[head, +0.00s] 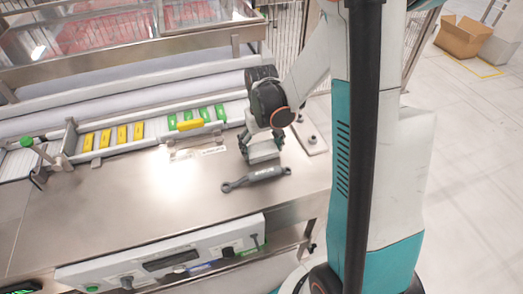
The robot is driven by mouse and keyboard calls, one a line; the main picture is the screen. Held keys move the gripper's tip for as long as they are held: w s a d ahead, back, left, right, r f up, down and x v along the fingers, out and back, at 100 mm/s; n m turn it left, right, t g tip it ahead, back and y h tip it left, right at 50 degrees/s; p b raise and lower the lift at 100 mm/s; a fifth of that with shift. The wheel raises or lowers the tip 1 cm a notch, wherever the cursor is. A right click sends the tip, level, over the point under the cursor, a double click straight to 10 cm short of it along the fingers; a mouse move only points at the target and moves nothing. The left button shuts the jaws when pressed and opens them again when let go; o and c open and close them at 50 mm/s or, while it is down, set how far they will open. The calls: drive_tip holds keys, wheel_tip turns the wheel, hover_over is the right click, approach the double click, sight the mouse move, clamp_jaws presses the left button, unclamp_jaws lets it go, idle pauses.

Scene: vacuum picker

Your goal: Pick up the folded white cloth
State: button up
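My gripper (262,147) points down over the steel worktop (120,205), just left of a white plate with dark knobs. Its dark fingers stand apart. A pale grey-white block shape (263,153) shows between and below them. It may be the folded cloth, but at this size I cannot tell it from part of the gripper. I cannot tell whether the fingers touch it. No other clear folded white cloth shows.
A dark grey wrench-like tool (256,178) lies just in front of my gripper. Behind is a rail with yellow and green blocks (122,135). The white knobbed plate (309,138) is at right. A control panel (165,258) fronts the worktop. The left worktop is clear.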

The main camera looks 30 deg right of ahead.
sight(262, 147)
idle(0.3)
wheel_tip(262, 147, up, 20)
drive_tip(key=p, duration=0.6)
drive_tip(key=shift+p, duration=0.4)
